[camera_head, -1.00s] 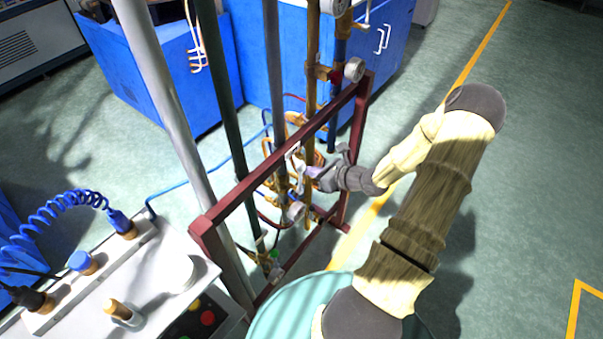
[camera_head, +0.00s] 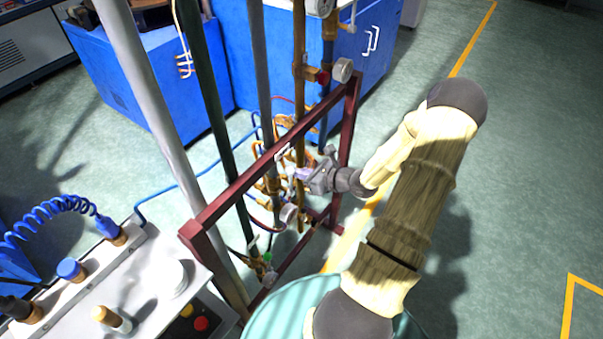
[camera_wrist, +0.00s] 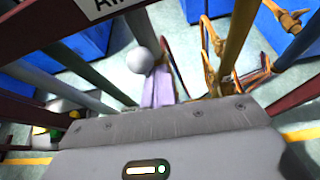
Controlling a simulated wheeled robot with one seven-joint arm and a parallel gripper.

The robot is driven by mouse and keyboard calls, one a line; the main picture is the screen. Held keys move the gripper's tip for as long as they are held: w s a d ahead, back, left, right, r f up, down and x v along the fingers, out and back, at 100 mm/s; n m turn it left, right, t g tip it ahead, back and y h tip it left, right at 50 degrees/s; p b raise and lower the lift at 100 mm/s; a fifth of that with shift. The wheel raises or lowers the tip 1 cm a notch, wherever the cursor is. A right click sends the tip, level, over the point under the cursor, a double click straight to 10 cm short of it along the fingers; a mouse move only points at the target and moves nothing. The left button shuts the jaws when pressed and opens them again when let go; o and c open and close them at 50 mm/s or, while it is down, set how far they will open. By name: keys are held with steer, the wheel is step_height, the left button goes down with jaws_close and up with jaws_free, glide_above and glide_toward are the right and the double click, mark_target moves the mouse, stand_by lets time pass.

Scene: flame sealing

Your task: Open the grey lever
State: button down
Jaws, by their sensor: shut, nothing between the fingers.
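A light grey lever handle (camera_head: 283,154) shows at the pipes behind the top bar of the dark red frame in the head view. My gripper (camera_head: 303,173) is just right of and below it, among the brass fittings; whether they touch cannot be told. In the wrist view my gripper's lilac fingers (camera_wrist: 159,88) are shut together with nothing between them. A smooth grey rounded part (camera_wrist: 139,60) lies close to the left of the fingertips. I cannot tell whether it belongs to the lever.
The dark red frame (camera_head: 250,179) surrounds the pipes and leaves narrow gaps. A control box (camera_head: 150,290) stands at lower left, with blue cabinets (camera_head: 150,80) behind. The floor to the right is open.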

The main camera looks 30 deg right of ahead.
steer(key=w+d+f, duration=0.2)
steer(key=d, duration=0.1)
steer(key=s+d+r+b, duration=0.1)
steer(key=s+r+b, duration=0.1)
steer(key=s, duration=0.8)
steer(key=shift+s, duration=0.25)
steer(key=s+a+r+n+g+p, duration=0.1)
steer(key=s+a+r+n+g, duration=0.3)
steer(key=a+n, duration=0.4)
steer(key=s+a+r+n+g+p, duration=0.1)
steer(key=a+r+n+g+p, duration=0.15)
steer(key=a+n+g, duration=0.5)
steer(key=a+r+n+t+h, duration=0.1)
steer(key=a+r+n+h, duration=0.1)
steer(key=r+n, duration=0.4)
steer(key=s+a+r+n+t+h+p, duration=0.1)
steer(key=r+n+h, duration=0.3)
steer(key=n, duration=0.5)
steer(key=shift+a+r+n, duration=0.35)
steer(key=shift+a+r, duration=0.25)
steer(key=shift+r, duration=0.25)
